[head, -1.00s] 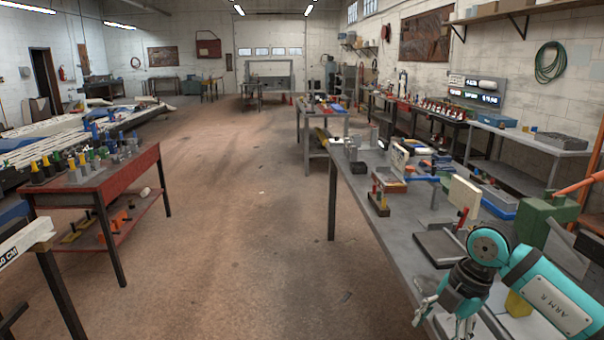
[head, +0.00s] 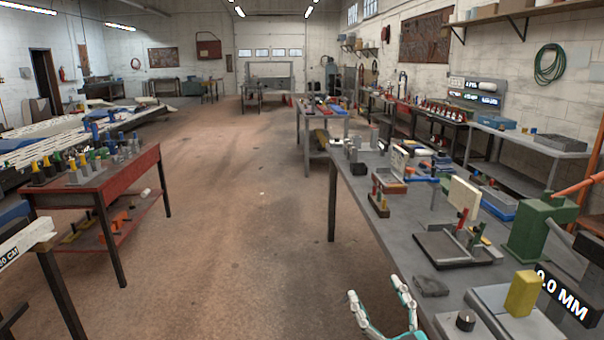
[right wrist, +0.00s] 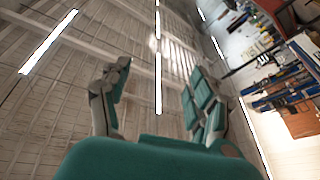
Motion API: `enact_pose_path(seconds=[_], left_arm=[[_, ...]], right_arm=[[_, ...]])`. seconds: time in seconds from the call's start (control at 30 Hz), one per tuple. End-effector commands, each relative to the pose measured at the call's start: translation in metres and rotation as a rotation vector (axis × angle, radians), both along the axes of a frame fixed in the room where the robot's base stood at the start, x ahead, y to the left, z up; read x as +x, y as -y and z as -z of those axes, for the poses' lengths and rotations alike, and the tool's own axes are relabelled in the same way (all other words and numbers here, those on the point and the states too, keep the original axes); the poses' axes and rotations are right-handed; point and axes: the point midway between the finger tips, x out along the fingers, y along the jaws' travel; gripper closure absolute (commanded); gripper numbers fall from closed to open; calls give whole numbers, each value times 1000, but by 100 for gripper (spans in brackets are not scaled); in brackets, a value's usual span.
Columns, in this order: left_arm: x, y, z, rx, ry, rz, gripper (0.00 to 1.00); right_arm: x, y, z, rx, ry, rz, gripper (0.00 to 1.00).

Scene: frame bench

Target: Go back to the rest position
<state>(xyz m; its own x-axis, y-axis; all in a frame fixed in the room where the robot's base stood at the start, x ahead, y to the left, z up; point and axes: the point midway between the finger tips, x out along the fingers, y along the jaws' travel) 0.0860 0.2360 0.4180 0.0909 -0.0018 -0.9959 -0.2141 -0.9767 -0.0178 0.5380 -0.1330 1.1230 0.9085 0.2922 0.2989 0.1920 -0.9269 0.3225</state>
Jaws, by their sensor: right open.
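My right gripper (head: 380,308) shows at the bottom of the head view, left of the near end of the grey workbench (head: 400,235). Its two fingers are spread and point up, with nothing between them. In the right wrist view the open fingers (right wrist: 158,100) show against the ceiling, also empty. My left gripper is in neither view.
On the bench's near end stand a yellow block (head: 521,293), a green press (head: 537,225) and a dark fixture plate (head: 455,248). A red table (head: 95,180) with several coloured-handled tools stands at left. The brown floor (head: 250,220) between is clear.

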Motion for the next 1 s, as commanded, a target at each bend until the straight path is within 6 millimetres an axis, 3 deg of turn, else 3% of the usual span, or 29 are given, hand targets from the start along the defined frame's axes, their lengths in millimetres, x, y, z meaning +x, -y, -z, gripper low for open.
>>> enact_pose_path(seconds=[0.1, 0.2, 0.3, 0.4, 0.6, 0.8, 0.83, 1.0], left_arm=[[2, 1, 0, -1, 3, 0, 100], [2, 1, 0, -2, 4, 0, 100], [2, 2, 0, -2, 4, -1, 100], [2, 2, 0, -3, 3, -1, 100], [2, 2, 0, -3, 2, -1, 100], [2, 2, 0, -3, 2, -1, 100], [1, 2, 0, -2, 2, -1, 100], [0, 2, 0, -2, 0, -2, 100]], right_arm=[[-17, 46, 72, 72, -311, 215, 38], [-50, 71, 136, 82, -593, 336, 38], [-93, 83, 188, 64, -846, 395, 38], [-134, 85, 223, 40, -1045, 409, 38], [-205, 82, 263, -10, -1342, 383, 38], [-269, 73, 281, -57, -1575, 317, 38], [-275, 72, 285, -63, -1600, 309, 38], [-260, 71, 333, -69, -1607, 313, 38]])
